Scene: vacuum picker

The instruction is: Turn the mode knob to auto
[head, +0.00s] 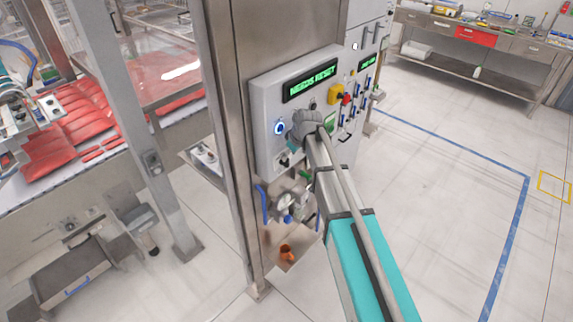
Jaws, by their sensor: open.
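A grey control panel (262,92) is fixed to a steel post, its green display (311,82) reading "NEEDS RESET". A small dark knob (284,160) is low on the panel's left side; I cannot read its setting or be sure that it is the mode knob. My arm reaches up from the bottom right, and its wrist (304,122) is in front of the panel's lower middle. My gripper (293,148) is open close to the panel face, near the dark knob. Its fingers are small and mostly hidden, so contact cannot be told. The wrist covers part of the panel.
A blue-lit button (280,128) is left of my wrist. A yellow box (336,94) and red button (347,99) are to its right. Metal fittings with blue hoses (290,206) hang below. A conveyor with red packs (75,120) is left; open floor (440,200) is right.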

